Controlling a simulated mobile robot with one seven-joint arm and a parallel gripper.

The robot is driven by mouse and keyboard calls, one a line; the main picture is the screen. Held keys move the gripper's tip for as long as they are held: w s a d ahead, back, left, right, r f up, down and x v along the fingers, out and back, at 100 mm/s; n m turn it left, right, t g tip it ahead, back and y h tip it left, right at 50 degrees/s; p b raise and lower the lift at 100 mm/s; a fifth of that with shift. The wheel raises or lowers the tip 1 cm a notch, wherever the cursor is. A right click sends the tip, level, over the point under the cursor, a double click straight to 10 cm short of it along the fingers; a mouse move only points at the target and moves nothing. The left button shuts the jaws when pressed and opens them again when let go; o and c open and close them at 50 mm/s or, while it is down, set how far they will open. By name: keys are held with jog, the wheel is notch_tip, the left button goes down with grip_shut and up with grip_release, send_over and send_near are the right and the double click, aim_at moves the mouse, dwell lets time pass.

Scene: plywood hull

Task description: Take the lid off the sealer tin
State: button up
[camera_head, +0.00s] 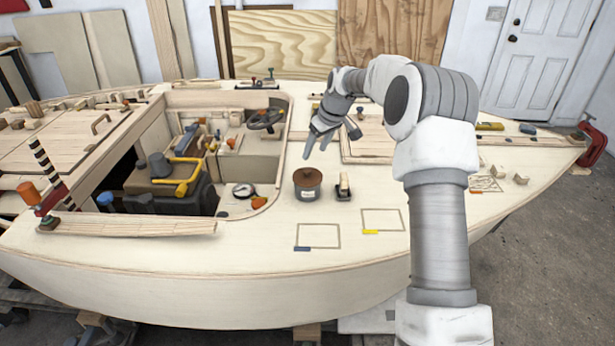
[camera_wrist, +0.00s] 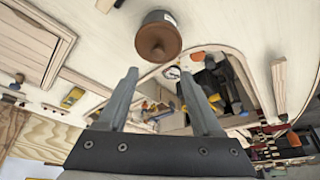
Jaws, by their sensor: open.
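The sealer tin (camera_head: 308,190) stands upright on the pale plywood deck, just right of the cockpit opening. Its brown lid (camera_head: 308,177) sits on top, with a small knob in the middle. In the wrist view the lid (camera_wrist: 158,42) shows beyond the fingertips, with the tin's dark side (camera_wrist: 153,17) above it. My gripper (camera_head: 318,144) is open and empty, above and behind the tin in the head view. Its two fingers also show in the wrist view (camera_wrist: 160,78), apart from the lid and not touching it.
A small dark block with a pale top (camera_head: 344,187) stands close right of the tin. Two outlined rectangles, one with a blue tag (camera_head: 303,249) and one with a yellow tag (camera_head: 370,232), lie on clear deck in front. The open cockpit (camera_head: 235,165) holds a wheel and yellow-handled gear.

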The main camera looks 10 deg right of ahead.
aim_at(308, 169)
jog(key=x, duration=0.9)
jog(key=shift+w+d+f, duration=0.1)
jog(key=shift+d+f, duration=0.05)
jog(key=shift+d, duration=0.05)
grip_shut()
